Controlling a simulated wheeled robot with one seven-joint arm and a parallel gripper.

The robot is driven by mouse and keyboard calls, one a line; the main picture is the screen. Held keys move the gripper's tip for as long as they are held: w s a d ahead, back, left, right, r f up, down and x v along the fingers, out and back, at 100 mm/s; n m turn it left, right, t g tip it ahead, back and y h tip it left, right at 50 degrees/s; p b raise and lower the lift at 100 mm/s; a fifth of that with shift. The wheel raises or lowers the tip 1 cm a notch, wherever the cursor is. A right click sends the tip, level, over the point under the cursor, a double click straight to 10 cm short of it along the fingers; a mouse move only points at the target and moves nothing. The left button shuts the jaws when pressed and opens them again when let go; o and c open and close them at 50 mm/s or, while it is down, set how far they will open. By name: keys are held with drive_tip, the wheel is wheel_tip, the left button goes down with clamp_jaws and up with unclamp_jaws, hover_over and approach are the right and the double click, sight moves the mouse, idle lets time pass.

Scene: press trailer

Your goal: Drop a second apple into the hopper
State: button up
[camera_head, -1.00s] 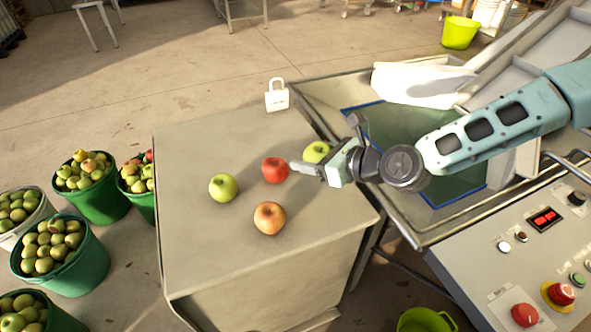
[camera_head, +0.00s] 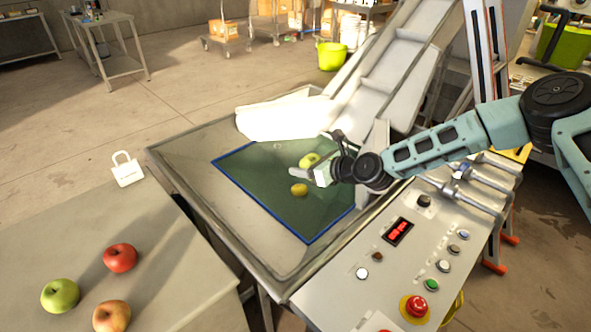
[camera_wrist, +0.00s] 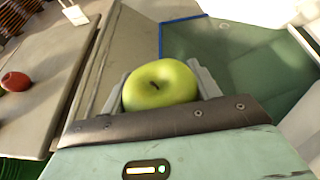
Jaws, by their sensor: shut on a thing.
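My gripper (camera_head: 318,169) is shut on a green apple (camera_head: 309,160) and holds it above the hopper (camera_head: 185,165), whose dark green opening has a blue edge. In the wrist view the held green apple (camera_wrist: 160,85) sits between both fingers, with the blue-edged opening beyond it to the right. A yellowish apple (camera_head: 299,190) shows within the opening, just below my gripper in the picture. A red apple (camera_head: 120,257), another green apple (camera_head: 60,296) and an orange-red apple (camera_head: 111,316) rest on the grey table at the lower left.
The grey table (camera_head: 190,285) stands left of the hopper, with a white padlock-shaped tag (camera_head: 127,169) at its back corner. A control panel (camera_head: 375,275) with buttons and a red display lies at front right. A sloping conveyor (camera_head: 375,70) rises behind the hopper, beside white cloth-like material (camera_head: 285,117).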

drive_tip(key=shift+w+d+f, duration=0.1)
drive_tip(key=shift+w+d, duration=0.15)
drive_tip(key=shift+d, duration=0.25)
drive_tip(key=shift+w+d, duration=0.25)
drive_tip(key=shift+d, duration=0.2)
drive_tip(key=shift+f, duration=0.2)
wheel_tip(320, 180, down, 6)
drive_tip(key=b, duration=0.3)
drive_tip(key=shift+r+b, duration=0.2)
drive_tip(key=shift+b, duration=0.1)
drive_tip(key=o, duration=1.1)
drive_tip(key=shift+o, duration=0.2)
drive_tip(key=b+v, duration=0.1)
drive_tip(key=v, duration=1.6)
drive_tip(key=shift+s+r, duration=0.2)
